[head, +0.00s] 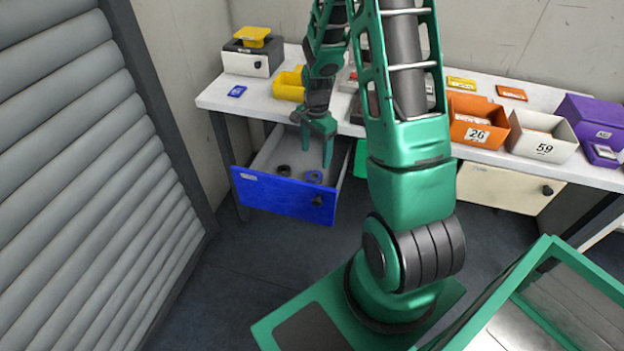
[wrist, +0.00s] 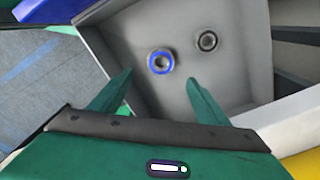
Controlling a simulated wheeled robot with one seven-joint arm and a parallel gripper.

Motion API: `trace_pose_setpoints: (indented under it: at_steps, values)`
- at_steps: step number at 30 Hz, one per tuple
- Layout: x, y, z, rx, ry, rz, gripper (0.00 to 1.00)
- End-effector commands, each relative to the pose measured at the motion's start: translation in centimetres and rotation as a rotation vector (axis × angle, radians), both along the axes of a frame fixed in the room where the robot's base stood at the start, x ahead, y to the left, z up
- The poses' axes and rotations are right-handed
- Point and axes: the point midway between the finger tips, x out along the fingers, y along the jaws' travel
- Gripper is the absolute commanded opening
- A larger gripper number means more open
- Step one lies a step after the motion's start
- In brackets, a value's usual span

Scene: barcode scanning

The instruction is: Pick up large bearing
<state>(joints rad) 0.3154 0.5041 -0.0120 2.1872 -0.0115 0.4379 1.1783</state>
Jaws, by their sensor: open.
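Two ring-shaped bearings lie apart on the floor of an open drawer (head: 285,197) with a blue front. One bearing has a blue ring (head: 314,177) and looks slightly larger; it also shows in the wrist view (wrist: 160,61). The other, a dark grey bearing (head: 283,170), looks slightly smaller; it lies up and to the right in the wrist view (wrist: 207,41). My gripper (head: 317,150) is open and empty above the drawer, pointing down. In the wrist view the blue-ringed bearing appears between and just beyond my fingertips (wrist: 160,78).
The drawer's grey side walls (wrist: 95,50) stand close around my fingers. The white worktop (head: 218,97) is beside the drawer, with a yellow bin (head: 289,86) near its edge. An orange bin (head: 478,122) and a white bin (head: 541,136) stand at right.

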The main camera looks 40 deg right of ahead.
Motion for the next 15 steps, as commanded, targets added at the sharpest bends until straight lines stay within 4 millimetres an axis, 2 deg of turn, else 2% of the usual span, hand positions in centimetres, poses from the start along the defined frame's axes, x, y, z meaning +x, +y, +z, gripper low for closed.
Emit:
trace_pose_setpoints:
  at_steps: [6,15]
  values:
    - [-0.1,0.0,-3.2,0.001,0.003,0.0,0.69]
    - [-0.1,0.2,-5.2,0.001,0.002,0.002,0.69]
